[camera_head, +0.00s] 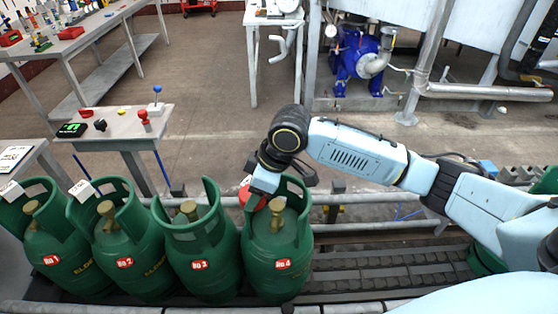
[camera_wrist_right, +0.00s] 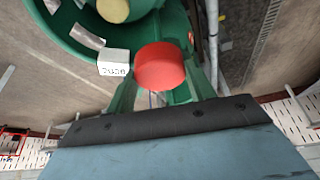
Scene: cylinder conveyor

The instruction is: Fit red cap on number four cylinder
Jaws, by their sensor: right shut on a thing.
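The number four cylinder (camera_head: 275,250) is a green gas cylinder with a red label, at the right end of a row of green cylinders. Its tan valve (camera_head: 277,206) stands inside the collar. My right gripper (camera_head: 262,190) is at the left side of that collar, pointing down, and is shut on the red cap (camera_head: 247,197). In the right wrist view the red cap (camera_wrist_right: 160,66) sits in front of the wrist, apart from a tan valve top (camera_wrist_right: 113,10) inside a green collar. The gripper and arm partly hide the collar. My left gripper is not in view.
The number three cylinder (camera_head: 201,255) stands close on the left, with further cylinders beyond. The conveyor rollers (camera_head: 380,272) are free on the right. A metal rail (camera_head: 380,230) runs behind. A small table (camera_head: 118,128) with coloured buttons stands at the back left.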

